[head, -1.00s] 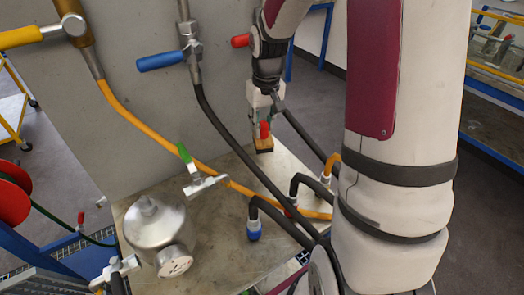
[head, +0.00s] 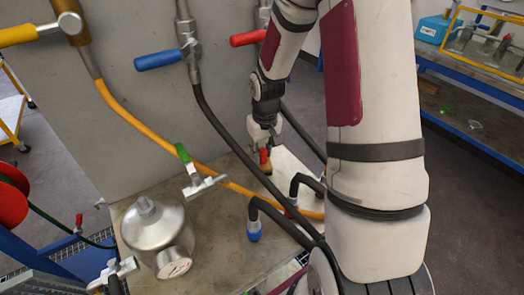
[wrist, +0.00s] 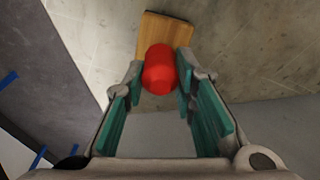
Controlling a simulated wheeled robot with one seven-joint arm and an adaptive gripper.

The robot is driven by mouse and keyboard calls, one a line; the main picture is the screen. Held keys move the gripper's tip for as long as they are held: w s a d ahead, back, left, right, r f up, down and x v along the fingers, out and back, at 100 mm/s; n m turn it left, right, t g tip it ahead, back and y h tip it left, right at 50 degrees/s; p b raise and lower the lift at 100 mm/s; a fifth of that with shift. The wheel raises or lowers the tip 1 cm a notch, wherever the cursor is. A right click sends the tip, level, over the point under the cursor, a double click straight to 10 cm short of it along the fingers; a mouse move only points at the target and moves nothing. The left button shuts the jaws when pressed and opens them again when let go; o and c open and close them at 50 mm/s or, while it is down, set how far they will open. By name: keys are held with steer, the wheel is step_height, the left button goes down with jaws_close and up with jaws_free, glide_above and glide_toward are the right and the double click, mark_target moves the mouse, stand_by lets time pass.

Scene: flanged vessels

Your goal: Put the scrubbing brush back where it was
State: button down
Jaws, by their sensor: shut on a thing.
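The scrubbing brush is a wooden block with a red knob; its knob (head: 264,157) shows just under my gripper (head: 265,147) in the head view. In the wrist view, the red knob (wrist: 159,69) sits between the two teal-padded fingers of my gripper (wrist: 160,85), which is shut on it. The wooden block (wrist: 164,32) shows beyond the knob, with the bristles hidden. The brush is over the far right part of the metal tabletop (head: 215,222). I cannot tell whether it touches the top.
Black and orange hoses hang close by, left and right of my gripper. A silver vessel (head: 155,228) stands at the front left of the tabletop, with a green-handled valve (head: 195,174) behind it. A blue-collared hose end (head: 254,232) stands near the middle. A concrete wall (head: 110,130) rises behind.

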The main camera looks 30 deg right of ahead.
steer(key=shift+f, duration=0.1)
steer(key=c, duration=1.3)
jaws_free()
step_height(320, 180, up, 11)
steer(key=s, duration=0.1)
steer(key=s+a+r+t, duration=0.1)
steer(key=s+a+r, duration=0.7)
steer(key=r, duration=0.3)
steer(key=shift+n+t, duration=0.8)
steer(key=shift+n, duration=0.1)
steer(key=s+a+r, duration=0.1)
steer(key=s+a, duration=0.1)
steer(key=s, duration=0.3)
steer(key=s+a+r, duration=0.2)
steer(key=s, duration=0.3)
steer(key=s+a+r+p, duration=0.1)
steer(key=s+a, duration=0.1)
steer(key=s, duration=0.3)
steer(key=shift+s+a+r, duration=0.15)
steer(key=shift+s+r, duration=0.1)
steer(key=shift+r, duration=0.05)
steer(key=shift+r, duration=0.1)
